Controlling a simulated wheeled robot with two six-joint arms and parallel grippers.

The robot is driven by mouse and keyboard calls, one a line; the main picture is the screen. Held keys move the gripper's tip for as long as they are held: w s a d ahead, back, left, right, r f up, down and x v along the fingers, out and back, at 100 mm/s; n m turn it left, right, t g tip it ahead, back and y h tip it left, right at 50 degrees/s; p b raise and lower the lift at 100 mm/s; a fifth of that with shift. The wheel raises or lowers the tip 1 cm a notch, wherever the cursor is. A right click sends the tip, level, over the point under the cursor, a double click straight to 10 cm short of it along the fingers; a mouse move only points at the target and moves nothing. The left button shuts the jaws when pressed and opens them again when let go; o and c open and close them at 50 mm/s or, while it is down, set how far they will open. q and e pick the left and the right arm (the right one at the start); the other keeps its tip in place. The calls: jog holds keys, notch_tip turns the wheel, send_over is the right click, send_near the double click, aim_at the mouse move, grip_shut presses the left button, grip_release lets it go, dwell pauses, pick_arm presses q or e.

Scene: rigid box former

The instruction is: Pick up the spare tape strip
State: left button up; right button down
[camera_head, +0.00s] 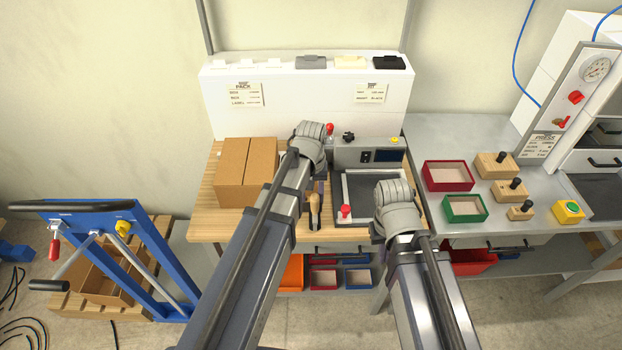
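I cannot make out a tape strip for certain in this view. My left gripper (318,185) is over the wooden bench (202,228), between the cardboard box and the grey machine. My own wrist and forearm cover most of it, and its fingertips are not clear. A small brown-handled item (314,208) shows just below it; I cannot tell whether they touch. My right gripper (398,198) is over the right side of the machine's framed dark bed (365,186). Its fingers are hidden behind its wrist, so I cannot see whether it holds anything.
A closed cardboard box (246,172) stands on the bench's left. The grey machine (368,153) has red knobs. A white shelf unit (300,105) backs the bench. Right, a metal table holds a red tray (448,176), a green tray (464,208) and wooden blocks (497,165).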

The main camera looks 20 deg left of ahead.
pick_arm(q)
grip_shut()
jog(key=shift+r, duration=0.15)
dwell(0.4)
notch_tip(320, 180, up, 10)
jog(key=p, duration=1)
